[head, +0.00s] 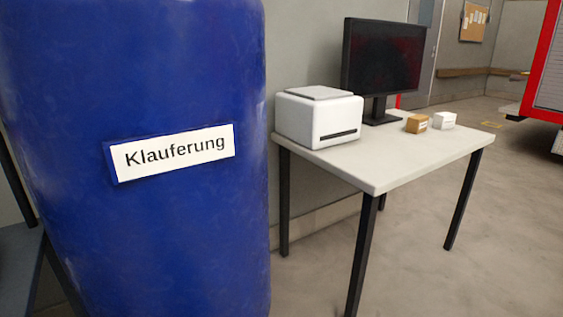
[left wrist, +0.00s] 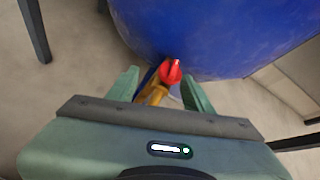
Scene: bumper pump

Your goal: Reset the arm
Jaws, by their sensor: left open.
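My left gripper (left wrist: 159,76) shows in the left wrist view, its two green fingers spread apart. A small red part (left wrist: 171,72) with a yellow piece (left wrist: 154,94) below it shows in the gap between the fingers, by the lower edge of a blue barrel (left wrist: 215,35). The fingers do not visibly close on it; I cannot tell how far it is from them or whether it is fixed to the barrel. Neither gripper shows in the head view.
A white table (head: 400,165) stands right of the barrel. It holds a white printer-like box (head: 310,125), a monitor (head: 383,60), a brown box (head: 417,124) and a small white box (head: 443,120). Dark table legs stand nearby. Floor (head: 500,230) at the right is clear.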

